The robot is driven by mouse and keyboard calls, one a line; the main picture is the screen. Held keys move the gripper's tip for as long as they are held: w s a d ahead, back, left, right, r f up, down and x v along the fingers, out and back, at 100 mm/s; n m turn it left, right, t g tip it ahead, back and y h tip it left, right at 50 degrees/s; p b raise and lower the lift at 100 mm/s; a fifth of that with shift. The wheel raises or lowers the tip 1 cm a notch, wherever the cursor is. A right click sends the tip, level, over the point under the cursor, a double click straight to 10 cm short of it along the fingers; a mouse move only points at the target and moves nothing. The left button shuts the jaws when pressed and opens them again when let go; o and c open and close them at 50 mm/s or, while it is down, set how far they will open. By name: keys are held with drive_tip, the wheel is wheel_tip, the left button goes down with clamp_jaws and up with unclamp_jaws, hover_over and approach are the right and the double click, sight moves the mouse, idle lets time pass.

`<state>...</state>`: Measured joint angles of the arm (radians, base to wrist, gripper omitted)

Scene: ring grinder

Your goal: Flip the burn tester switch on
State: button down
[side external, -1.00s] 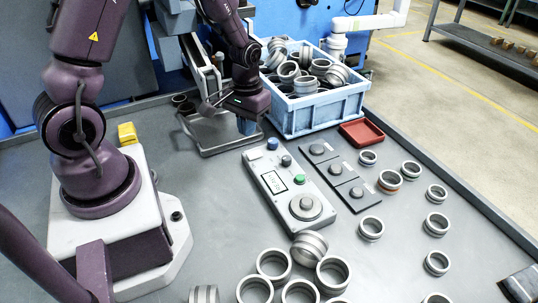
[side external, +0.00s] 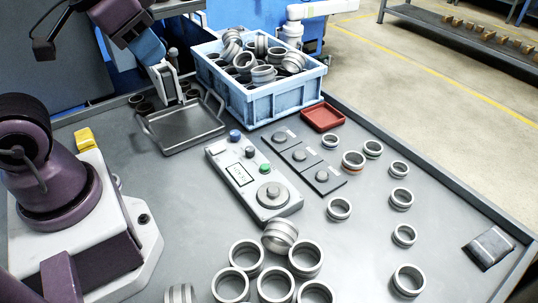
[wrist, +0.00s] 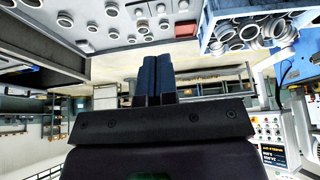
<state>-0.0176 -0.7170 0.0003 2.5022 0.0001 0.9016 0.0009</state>
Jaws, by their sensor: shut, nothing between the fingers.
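The grey control box (side external: 252,184), which looks like the burn tester, lies on the table in the side view. It carries a small display (side external: 239,174), a blue knob (side external: 235,135), a dark knob (side external: 249,152), a green button (side external: 265,169) and a large round dial (side external: 272,194). I cannot tell which control is the switch, nor its setting. My gripper (side external: 152,54) is at the upper left, raised above the metal tray and well away from the box. Its blue fingers are together and empty in the wrist view (wrist: 157,57), which looks tilted across the room.
A blue crate of rings (side external: 264,101) stands behind the box. A metal tray (side external: 182,126) lies left of it. A dark panel with several knobs (side external: 322,178) and a red tray (side external: 322,117) are to the right. Loose metal rings (side external: 307,258) lie in front and right.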

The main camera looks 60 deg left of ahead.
drive_tip(key=shift+s+d+r, duration=0.1)
drive_tip(key=shift+d+r, duration=0.1)
drive_tip(key=shift+r, duration=0.2)
drive_tip(key=w+f+n+g, duration=0.45)
drive_tip(key=w+f, duration=0.25)
drive_tip(key=f, duration=0.5)
drive_tip(key=w+a+f+n+y, duration=0.3)
drive_tip(key=w+a+n, duration=0.3)
drive_tip(key=n, duration=0.7)
drive_tip(key=shift+a+f+g, duration=0.35)
drive_tip(key=shift+a+f, duration=0.15)
drive_tip(key=shift+f, duration=0.4)
